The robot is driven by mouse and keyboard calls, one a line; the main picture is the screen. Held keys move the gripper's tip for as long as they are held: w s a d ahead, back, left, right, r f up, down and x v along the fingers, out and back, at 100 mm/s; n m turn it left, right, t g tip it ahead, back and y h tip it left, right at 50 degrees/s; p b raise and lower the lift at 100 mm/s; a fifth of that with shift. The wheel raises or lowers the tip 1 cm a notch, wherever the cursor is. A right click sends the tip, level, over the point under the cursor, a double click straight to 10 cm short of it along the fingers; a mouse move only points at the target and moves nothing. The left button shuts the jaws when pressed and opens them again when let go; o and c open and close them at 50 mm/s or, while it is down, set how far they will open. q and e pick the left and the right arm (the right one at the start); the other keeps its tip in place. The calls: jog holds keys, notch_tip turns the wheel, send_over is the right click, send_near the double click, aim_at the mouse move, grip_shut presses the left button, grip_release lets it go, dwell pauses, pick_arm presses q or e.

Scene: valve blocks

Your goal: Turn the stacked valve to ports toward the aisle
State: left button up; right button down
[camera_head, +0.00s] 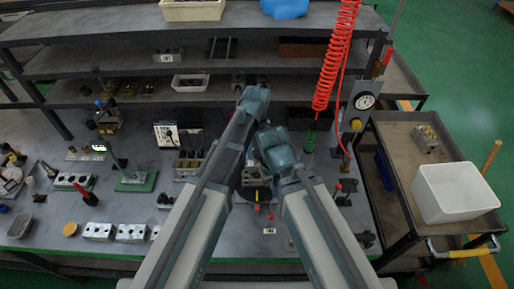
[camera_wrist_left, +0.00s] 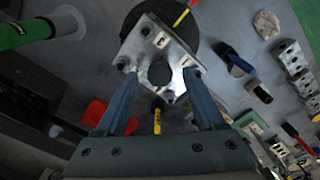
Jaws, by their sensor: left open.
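The grey metal valve block (camera_wrist_left: 150,62) shows in the left wrist view with a large round hole, corner bolts and small marked labels. It sits tilted in the picture over a black round base (camera_wrist_left: 185,22). My left gripper (camera_wrist_left: 160,88) is open, with its two blue-grey fingers reaching to the near edge of the block, one toward each side. I cannot tell whether they touch it. In the head view the block (camera_head: 251,178) shows only partly between my arms, above the dark round base (camera_head: 258,195). My right gripper does not show.
Shelves (camera_head: 130,62) stand behind the bench. Several metal blocks (camera_head: 98,231) and tools lie to the left. A red coiled hose (camera_head: 335,60) hangs at the right, near a pressure gauge (camera_head: 364,101). A cart with a white bin (camera_head: 455,193) stands at the right.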

pick_arm(q)
notch_tip(320, 180, up, 13)
jog(key=p, duration=1.3)
jog(key=shift+r, duration=0.2)
jog(key=s+a+m, duration=0.4)
jog(key=s+a, duration=0.2)
jog(key=a, duration=0.2)
jog(key=s+a+m, duration=0.5)
jog(key=a, duration=0.4)
jog(key=s+d+f+m+b, duration=0.2)
jog(key=d+f+b, duration=0.3)
jog(key=f+b, duration=0.4)
jog(key=s+d+f+m+y+b, duration=0.1)
jog(key=s+d+f+b, duration=0.2)
jog(key=d+f+b, duration=0.3)
notch_tip(320, 180, down, 3)
jog(key=b, duration=0.3)
jog(key=shift+s+m, duration=0.4)
jog(key=shift+f, duration=0.1)
